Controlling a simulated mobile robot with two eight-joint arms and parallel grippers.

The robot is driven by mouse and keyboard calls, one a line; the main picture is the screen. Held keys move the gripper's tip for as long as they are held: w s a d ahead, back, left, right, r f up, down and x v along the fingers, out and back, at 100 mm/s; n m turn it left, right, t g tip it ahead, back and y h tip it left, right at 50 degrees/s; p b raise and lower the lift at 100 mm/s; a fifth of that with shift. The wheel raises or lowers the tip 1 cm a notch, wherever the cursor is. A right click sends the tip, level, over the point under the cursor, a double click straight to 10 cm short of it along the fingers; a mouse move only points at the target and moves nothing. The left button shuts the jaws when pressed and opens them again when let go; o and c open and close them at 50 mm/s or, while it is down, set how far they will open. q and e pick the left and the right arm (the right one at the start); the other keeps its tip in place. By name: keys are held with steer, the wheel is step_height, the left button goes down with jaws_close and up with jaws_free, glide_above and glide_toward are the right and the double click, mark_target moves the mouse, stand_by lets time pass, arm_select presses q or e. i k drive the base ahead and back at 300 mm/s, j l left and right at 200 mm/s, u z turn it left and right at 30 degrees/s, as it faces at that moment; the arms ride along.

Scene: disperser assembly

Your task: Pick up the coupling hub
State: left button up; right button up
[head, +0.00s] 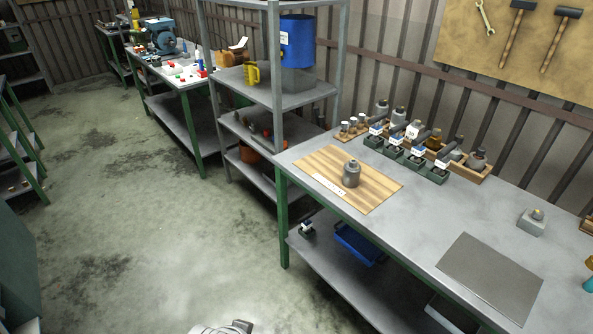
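A dark grey, stepped cylindrical part (351,174) stands upright on a striped wooden board (372,199) at the left end of the near workbench. It may be the coupling hub, but I cannot read a label that confirms this. A white label strip (328,184) lies on the board in front of it. Neither of my grippers shows clearly. A white and dark piece of my own body shows at the bottom edge, far from the bench.
Green holders with white labels (396,153) and a wooden rack (473,169) of several parts line the bench's back. A grey plate (490,277) and a small block with a knob (532,222) lie to the right. A shelf unit (273,90) stands left. The floor (130,220) is open.

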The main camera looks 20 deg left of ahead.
mark_target(351, 177)
steer(key=i+j+z, duration=0.15)
steer(key=i, duration=0.35)
steer(key=i+j+z, duration=0.15)
steer(key=i, duration=0.35)
steer(key=i+j+z, duration=0.2)
steer(key=i, duration=0.3)
